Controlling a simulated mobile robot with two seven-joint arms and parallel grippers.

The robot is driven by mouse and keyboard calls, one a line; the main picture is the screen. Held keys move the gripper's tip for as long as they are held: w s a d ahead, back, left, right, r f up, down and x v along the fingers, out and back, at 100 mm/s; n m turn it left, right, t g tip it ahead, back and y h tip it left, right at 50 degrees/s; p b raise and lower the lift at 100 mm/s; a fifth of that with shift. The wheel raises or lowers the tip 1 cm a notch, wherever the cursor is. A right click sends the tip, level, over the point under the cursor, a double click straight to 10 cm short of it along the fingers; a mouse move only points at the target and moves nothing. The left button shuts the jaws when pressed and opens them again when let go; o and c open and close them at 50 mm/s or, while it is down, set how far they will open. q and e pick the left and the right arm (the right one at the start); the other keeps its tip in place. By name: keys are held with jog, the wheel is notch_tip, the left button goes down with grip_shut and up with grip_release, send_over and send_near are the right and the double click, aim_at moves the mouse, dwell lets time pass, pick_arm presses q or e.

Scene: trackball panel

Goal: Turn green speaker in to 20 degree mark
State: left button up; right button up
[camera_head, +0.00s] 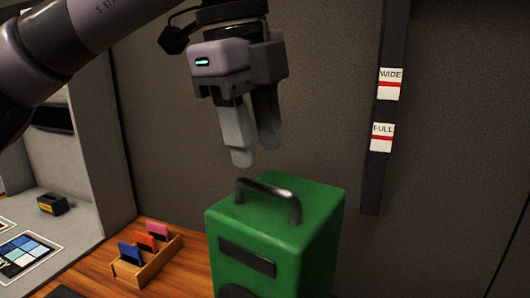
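The green speaker (321,220) stands upright at the bottom centre, its lower part cut off by the frame edge. A dark metal handle (268,187) arches over its top, and a dark strip (246,257) is on its front. My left gripper (255,152) hangs pointing down just above the handle. Its two fingers are apart, with nothing between them, and look clear of the handle. The 20 degree mark is not in view. My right gripper is not in view.
A wooden rack (147,265) with several coloured cards stands on the wooden surface left of the speaker. A grey booth (92,150) is at the left. A dark upright post (375,170) with labels "WIDE" (390,84) and "FULL" (381,137) is on the wall behind.

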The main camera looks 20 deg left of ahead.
aim_at(254, 182)
pick_arm(q)
jog(key=shift+n+t+y, duration=0.3)
jog(key=shift+n, duration=0.2)
jog(key=shift+w+a+f+p, duration=0.2)
jog(key=shift+w+f, duration=0.1)
jog(key=shift+f, duration=0.6)
jog(key=shift+w+a+f+p, duration=0.1)
jog(key=shift+w+a+f, duration=0.2)
jog(key=shift+f, duration=0.6)
jog(key=shift+w+a+f+p, duration=0.1)
jog(key=shift+w+f, duration=0.25)
jog(key=shift+f, duration=0.55)
grip_shut()
